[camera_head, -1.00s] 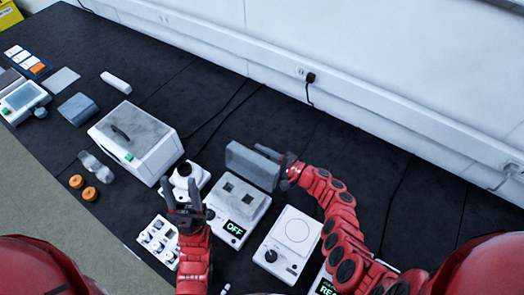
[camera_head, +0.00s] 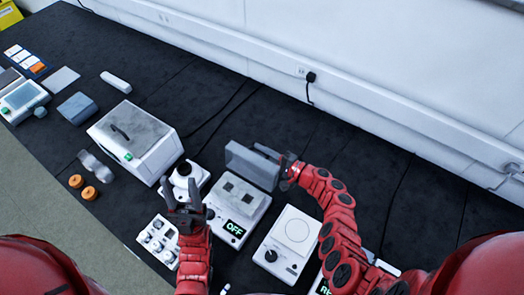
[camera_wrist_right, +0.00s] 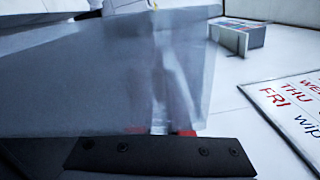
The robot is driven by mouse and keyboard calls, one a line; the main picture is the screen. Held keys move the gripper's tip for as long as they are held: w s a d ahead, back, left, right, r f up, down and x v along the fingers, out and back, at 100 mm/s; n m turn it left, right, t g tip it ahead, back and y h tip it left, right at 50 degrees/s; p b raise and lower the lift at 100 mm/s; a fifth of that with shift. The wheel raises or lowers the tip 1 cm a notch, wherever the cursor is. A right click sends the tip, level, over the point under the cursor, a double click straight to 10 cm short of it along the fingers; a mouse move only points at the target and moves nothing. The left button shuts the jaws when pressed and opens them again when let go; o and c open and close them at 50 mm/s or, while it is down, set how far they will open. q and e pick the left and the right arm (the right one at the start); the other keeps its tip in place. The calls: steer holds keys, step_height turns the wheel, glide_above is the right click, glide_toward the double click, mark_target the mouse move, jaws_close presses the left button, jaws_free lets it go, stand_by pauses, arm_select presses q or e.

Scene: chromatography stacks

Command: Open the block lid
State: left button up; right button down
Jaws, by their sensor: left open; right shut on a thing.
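The block heater (camera_head: 240,194) is a white box with a grey top, two square wells and a display reading OFF. Its grey block lid (camera_head: 251,165) stands raised at the back edge, so the wells are uncovered. My right gripper (camera_head: 276,155) is shut on the lid's upper right part. In the right wrist view the grey, see-through lid (camera_wrist_right: 90,85) fills the left and middle, above a dark finger. My left gripper (camera_head: 186,193) is open and empty, left of the block heater, near a small white device.
A white instrument with a round plate (camera_head: 293,232) stands right of the block heater. A larger white box (camera_head: 135,140) stands to the left. A white tray of small parts (camera_head: 159,242) lies at the front. The dark bench behind the lid is clear up to the wall.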

steer(key=shift+s+a+r+n+b, duration=0.35)
steer(key=shift+s+r+n+b, duration=0.2)
steer(key=shift+r+n+b, duration=0.3)
steer(key=shift+f, duration=0.1)
steer(key=c, duration=0.9)
jaws_free()
steer(key=shift+s+d+r+p, duration=0.1)
steer(key=shift+s+r+p, duration=0.5)
steer(key=shift+s, duration=2.1)
steer(key=shift+s+a+r+p, duration=0.15)
steer(key=shift+s+r, duration=0.9)
steer(key=shift+s, duration=1.6)
steer(key=shift+s+d+r+p, duration=0.15)
steer(key=shift+s+r+p, duration=0.5)
steer(key=shift+s, duration=2.05)
